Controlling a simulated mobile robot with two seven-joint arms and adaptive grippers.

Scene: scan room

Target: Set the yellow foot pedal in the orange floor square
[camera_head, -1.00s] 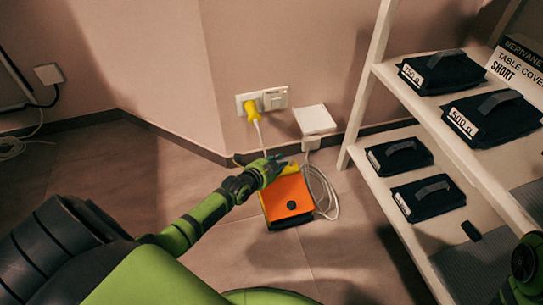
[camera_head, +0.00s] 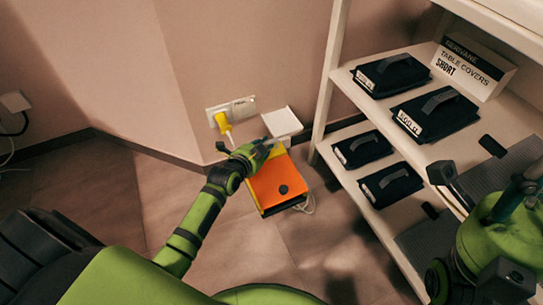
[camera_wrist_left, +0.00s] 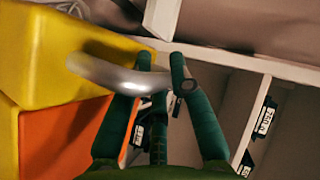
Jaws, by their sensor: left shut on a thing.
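The foot pedal (camera_head: 278,187) has a yellow body, an orange face with a black round knob, and a silver handle. My left gripper (camera_head: 262,148) is at its far edge in the head view. In the left wrist view my fingers (camera_wrist_left: 160,75) are closed around the silver handle (camera_wrist_left: 115,75) beside the yellow body (camera_wrist_left: 75,60). The pedal seems held off the floor, but its underside is hidden. I cannot make out a separate orange floor square. My right arm (camera_head: 500,235) is at the right edge; its fingertips are not clear.
Floor on the left is clear.

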